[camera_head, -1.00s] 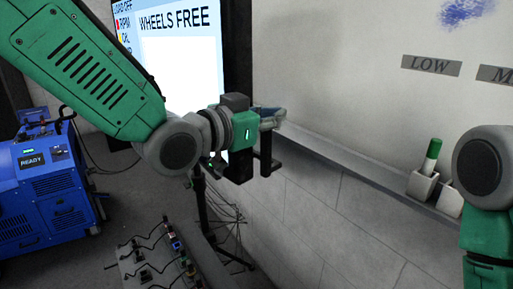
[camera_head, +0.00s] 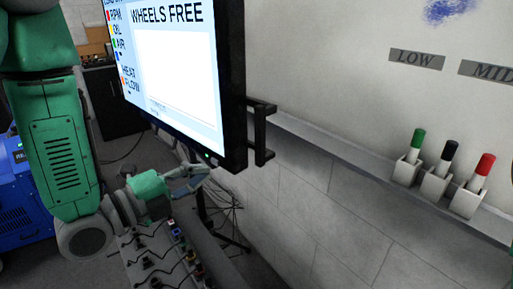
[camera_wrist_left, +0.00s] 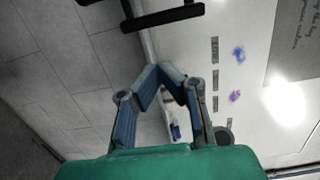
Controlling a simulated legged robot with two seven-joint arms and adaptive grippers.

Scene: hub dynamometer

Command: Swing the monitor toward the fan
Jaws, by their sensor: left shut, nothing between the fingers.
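The monitor (camera_head: 180,75) hangs at upper centre in the head view, its lit screen reading "WHEELS FREE". A black handle (camera_head: 262,132) stands out from its right edge. My left gripper (camera_head: 206,172) is shut and empty, just below the monitor's lower edge and left of the handle, apart from the handle. In the left wrist view, the closed fingers (camera_wrist_left: 158,72) meet in front of the wall, and a black bar, probably the handle (camera_wrist_left: 165,18), lies beyond them. My right gripper is out of view. I cannot identify the fan.
A blue machine (camera_head: 22,205) stands at the left, partly behind my left arm. A panel with cables and plugs (camera_head: 155,260) is low at centre. Green, black and red markers sit in holders (camera_head: 436,185) on the ledge at right. The wall below the ledge is clear.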

